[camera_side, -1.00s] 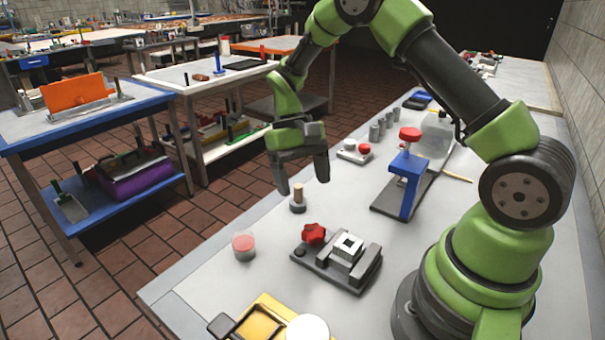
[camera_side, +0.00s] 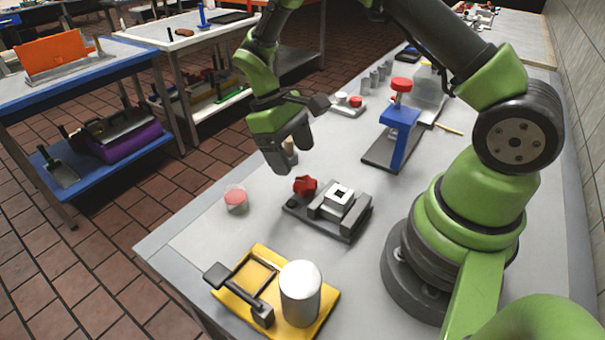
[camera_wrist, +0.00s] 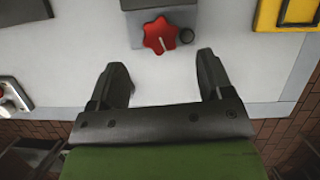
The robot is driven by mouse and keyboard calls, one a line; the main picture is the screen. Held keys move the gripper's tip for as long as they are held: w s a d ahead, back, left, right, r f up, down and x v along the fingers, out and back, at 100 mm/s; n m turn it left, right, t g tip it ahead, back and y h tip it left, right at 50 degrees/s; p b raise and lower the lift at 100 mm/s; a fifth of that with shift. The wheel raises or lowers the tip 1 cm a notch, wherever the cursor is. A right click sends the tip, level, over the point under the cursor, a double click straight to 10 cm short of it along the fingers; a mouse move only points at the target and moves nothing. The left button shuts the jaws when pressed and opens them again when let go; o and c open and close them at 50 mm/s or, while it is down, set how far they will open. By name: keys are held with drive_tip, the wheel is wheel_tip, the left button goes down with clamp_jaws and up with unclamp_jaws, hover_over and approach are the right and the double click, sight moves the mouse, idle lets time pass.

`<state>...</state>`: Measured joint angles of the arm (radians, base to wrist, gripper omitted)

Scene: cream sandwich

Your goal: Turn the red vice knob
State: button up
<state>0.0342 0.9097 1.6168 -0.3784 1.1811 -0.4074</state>
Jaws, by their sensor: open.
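The red vice knob (camera_side: 305,186) is a lobed knob on the near-left end of the dark grey vice (camera_side: 328,226), which lies on the light grey bench. In the wrist view the red knob (camera_wrist: 160,36) shows a pale line on its face and sits beyond my fingertips, roughly centred between them. My gripper (camera_side: 293,155) is open and empty above the bench, just behind the knob in the side view. In the wrist view the two dark fingers of my gripper (camera_wrist: 162,70) are spread apart, and neither touches the knob.
A yellow tray (camera_side: 258,252) with a white cylinder (camera_side: 300,294) is in front. A blue press (camera_side: 397,135) with a red knob stands behind right.

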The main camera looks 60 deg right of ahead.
sight(305, 182)
drive_tip(key=x, duration=0.5)
drive_tip(key=shift+s+f, duration=0.1)
drive_tip(key=shift+f, duration=0.25)
